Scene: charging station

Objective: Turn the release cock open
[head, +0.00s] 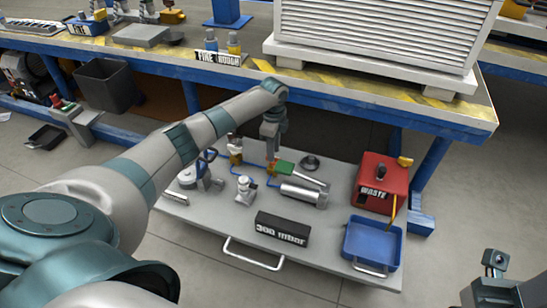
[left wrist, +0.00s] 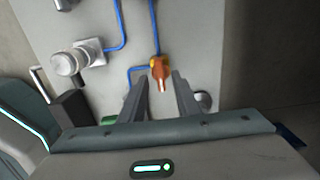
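A small orange-brown valve (left wrist: 159,68) with a pale, red-marked tip sits on a blue line on the grey board; I take it for the release cock. In the left wrist view it lies between my left gripper's fingers, which stand apart and do not visibly clamp it. In the head view my left gripper (head: 270,154) points down over the fittings, largely hiding the valve. A green piece (head: 284,168) shows beside the fingertips. My right gripper (head: 503,285) is at the lower right edge, partly cut off, its fingers unclear.
The board (head: 210,228) also carries a silver cylinder (head: 304,195), a black "300 mbar" block (head: 282,228), a blue tray (head: 372,243) and a red "WASTE" box (head: 381,181). The bench edge (head: 350,98) runs behind and above my left gripper.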

